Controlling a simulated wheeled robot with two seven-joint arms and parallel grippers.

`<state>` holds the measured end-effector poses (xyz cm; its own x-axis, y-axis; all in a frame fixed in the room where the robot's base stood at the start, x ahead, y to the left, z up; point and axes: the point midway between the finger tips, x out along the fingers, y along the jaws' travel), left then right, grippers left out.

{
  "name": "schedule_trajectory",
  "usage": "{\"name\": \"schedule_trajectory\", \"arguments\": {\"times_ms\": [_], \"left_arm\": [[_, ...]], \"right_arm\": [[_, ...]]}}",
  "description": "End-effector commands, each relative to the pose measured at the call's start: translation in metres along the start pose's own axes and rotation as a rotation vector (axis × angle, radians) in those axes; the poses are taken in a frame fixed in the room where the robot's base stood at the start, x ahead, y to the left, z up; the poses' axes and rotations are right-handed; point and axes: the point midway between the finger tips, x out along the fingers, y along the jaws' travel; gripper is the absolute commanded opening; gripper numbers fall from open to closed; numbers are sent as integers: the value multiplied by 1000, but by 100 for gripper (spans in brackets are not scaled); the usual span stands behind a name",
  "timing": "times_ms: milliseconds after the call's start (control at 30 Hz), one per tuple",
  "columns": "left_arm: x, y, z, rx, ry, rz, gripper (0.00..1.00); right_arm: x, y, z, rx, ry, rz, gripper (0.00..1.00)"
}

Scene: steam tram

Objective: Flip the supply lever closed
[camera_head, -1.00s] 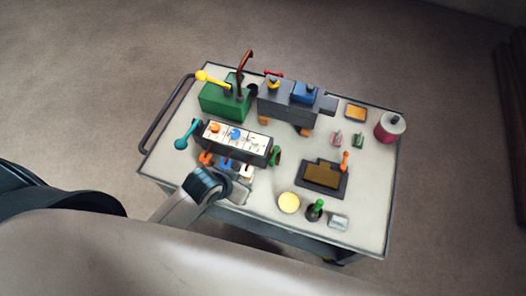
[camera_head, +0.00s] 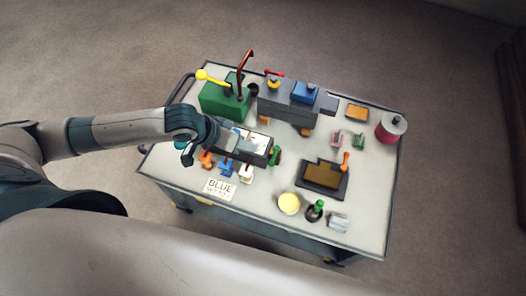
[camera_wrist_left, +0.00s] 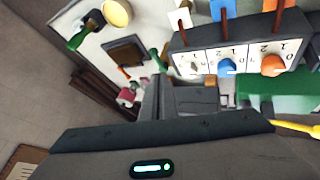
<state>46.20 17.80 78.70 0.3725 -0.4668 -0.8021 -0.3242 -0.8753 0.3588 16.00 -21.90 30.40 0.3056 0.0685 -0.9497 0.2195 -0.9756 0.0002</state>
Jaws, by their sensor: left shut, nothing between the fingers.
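No label names the supply lever, so I cannot tell which of several levers it is. A yellow-knobbed lever (camera_head: 203,75) and a tall dark red lever (camera_head: 246,62) stand on the green box (camera_head: 216,104); the yellow one also shows in the wrist view (camera_wrist_left: 295,127). A red lever (camera_head: 273,73) is behind the grey block (camera_head: 288,110). My left gripper (camera_head: 228,140) is shut and empty above the dial box (camera_head: 258,146).
A card reading "BLUE" (camera_head: 220,188) lies at the cart's front edge. A framed tray (camera_head: 322,177) with an orange lever (camera_head: 345,160), a yellow disc (camera_head: 289,203), a green-handled piece (camera_head: 316,208) and a red cylinder (camera_head: 390,127) stand to the right.

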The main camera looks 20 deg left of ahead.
Motion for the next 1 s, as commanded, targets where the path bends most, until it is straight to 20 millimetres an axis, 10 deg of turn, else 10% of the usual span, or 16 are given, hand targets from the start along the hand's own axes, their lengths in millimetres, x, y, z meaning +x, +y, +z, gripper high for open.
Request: {"name": "schedule_trajectory", "arguments": {"times_ms": [400, 1000], "left_arm": [[-32, -36, 1, -139, -43, -28, 0], [-24, -36, 2, -142, -43, -28, 0]], "right_arm": [[1, -1, -2, 0, 6, -1, 0], [0, 0, 2, 0, -5, 0, 0]]}}
